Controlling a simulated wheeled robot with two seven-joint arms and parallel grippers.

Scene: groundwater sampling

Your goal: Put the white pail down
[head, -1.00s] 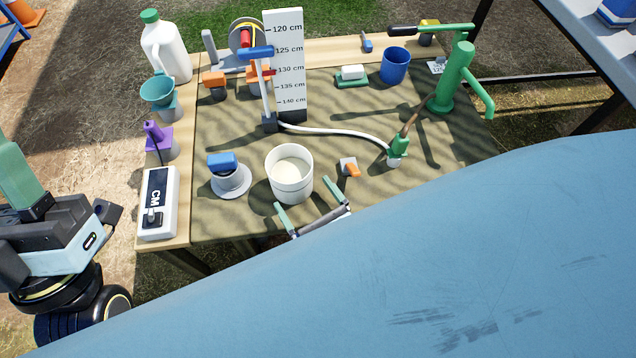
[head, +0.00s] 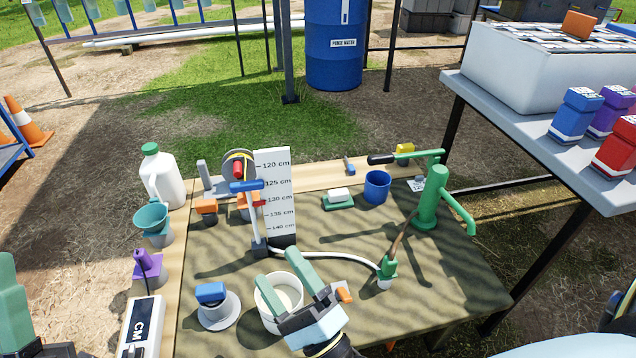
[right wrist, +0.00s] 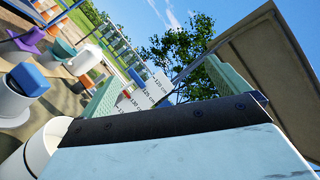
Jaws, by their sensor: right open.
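The white pail (head: 264,311) stands upright on the camouflage-cloth table (head: 440,300), with pale contents inside. My right gripper (head: 280,268) is open and empty. In the right wrist view the pail (right wrist: 40,148) is at the lower left, outside the open fingers (right wrist: 163,88).
A grey flanged cap with a blue top (head: 215,307) is left of the pail. A white hose (head: 330,254) runs behind it to a green nozzle (head: 386,272). A small orange-handled piece (head: 344,293) is right of the gripper. The cloth's right front is clear.

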